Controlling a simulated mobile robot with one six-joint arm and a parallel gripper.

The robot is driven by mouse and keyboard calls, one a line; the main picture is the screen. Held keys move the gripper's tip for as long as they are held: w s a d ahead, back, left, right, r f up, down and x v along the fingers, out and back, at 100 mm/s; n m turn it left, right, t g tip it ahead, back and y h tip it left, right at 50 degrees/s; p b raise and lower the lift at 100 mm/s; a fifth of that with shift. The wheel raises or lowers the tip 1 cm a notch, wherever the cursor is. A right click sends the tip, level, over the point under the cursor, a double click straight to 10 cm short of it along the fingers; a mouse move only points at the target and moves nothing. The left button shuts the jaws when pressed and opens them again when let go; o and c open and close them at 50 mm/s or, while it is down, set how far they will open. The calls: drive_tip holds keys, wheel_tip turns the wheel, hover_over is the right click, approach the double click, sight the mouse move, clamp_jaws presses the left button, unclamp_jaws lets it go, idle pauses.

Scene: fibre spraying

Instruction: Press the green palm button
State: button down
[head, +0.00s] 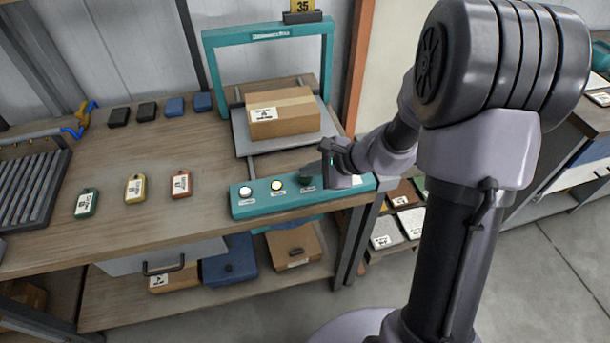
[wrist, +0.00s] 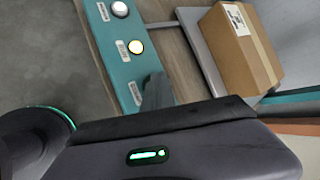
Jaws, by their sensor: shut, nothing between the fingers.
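The teal button panel (head: 262,208) runs along the front right edge of the workbench, and it also shows in the wrist view (wrist: 116,62). A white button (head: 245,192) and a lit yellow button (head: 277,186) show on its left part. No green palm button is visible; my gripper and wrist cover the panel's right part.
A cardboard box (head: 283,113) sits on a grey plate behind the panel, under a teal frame (head: 208,62). Green (head: 86,204), yellow (head: 135,188) and red (head: 180,185) tags lie on the bench (head: 150,225) to the left. Boxes stand on the shelf below.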

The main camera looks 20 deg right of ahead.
sight(308, 179)
drive_tip(key=shift+r+p, duration=0.3)
drive_tip(key=shift+r, duration=0.4)
wheel_tip(308, 179, up, 5)
drive_tip(key=p, duration=0.3)
drive_tip(key=shift+p, duration=0.4)
idle(1.3)
